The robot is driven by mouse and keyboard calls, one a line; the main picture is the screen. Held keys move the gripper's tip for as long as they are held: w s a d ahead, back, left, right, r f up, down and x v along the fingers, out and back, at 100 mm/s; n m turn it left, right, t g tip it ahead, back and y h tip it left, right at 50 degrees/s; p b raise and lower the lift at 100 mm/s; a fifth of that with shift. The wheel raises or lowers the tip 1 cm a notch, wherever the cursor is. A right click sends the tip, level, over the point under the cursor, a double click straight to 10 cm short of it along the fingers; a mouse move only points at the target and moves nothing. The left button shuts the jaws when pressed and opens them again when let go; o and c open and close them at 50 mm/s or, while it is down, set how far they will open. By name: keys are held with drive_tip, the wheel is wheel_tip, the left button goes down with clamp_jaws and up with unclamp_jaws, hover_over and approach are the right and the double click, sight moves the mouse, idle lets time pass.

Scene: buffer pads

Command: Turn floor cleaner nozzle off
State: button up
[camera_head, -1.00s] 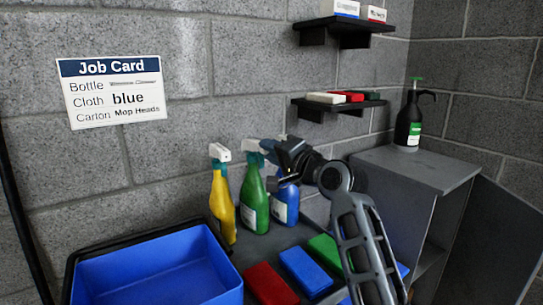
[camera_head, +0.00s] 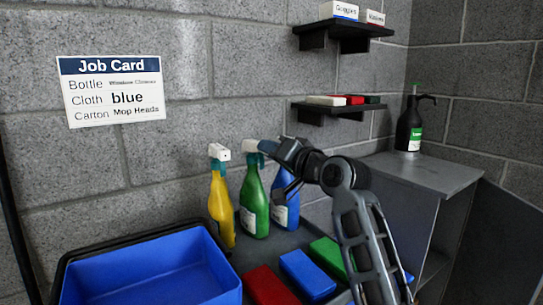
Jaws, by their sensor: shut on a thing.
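Three spray bottles stand in a row on the dark table: a yellow one (camera_head: 221,208), a green one (camera_head: 255,207) and a blue one (camera_head: 290,212). The yellow and green bottles show pale nozzle tips on teal heads. The labels are too small to read, so I cannot tell which is the floor cleaner. My gripper (camera_head: 278,166) reaches in from the right at the head of the blue bottle, close beside the green bottle's head. It appears shut on the blue bottle's head, which it mostly hides, including its nozzle.
A blue bin (camera_head: 150,280) stands at the front left. Red (camera_head: 268,286), blue (camera_head: 307,275) and green (camera_head: 328,251) blocks lie in front of the bottles. A black pump bottle (camera_head: 408,128) stands on the grey cabinet (camera_head: 440,177). Two wall shelves hang behind.

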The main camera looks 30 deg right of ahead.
drive_tip(key=shift+f+n+b, duration=0.15)
drive_tip(key=shift+n+b, duration=1.5)
drive_tip(key=shift+n, duration=0.95)
drive_tip(key=shift+n+b, duration=1.3)
drive_tip(key=shift+n, duration=0.7)
drive_tip(key=shift+o, duration=0.2)
drive_tip(key=o, duration=0.6)
drive_tip(key=shift+c, duration=0.2)
drive_tip(key=s+p, duration=0.1)
drive_tip(key=s, duration=0.6)
drive_tip(key=shift+d, duration=0.4)
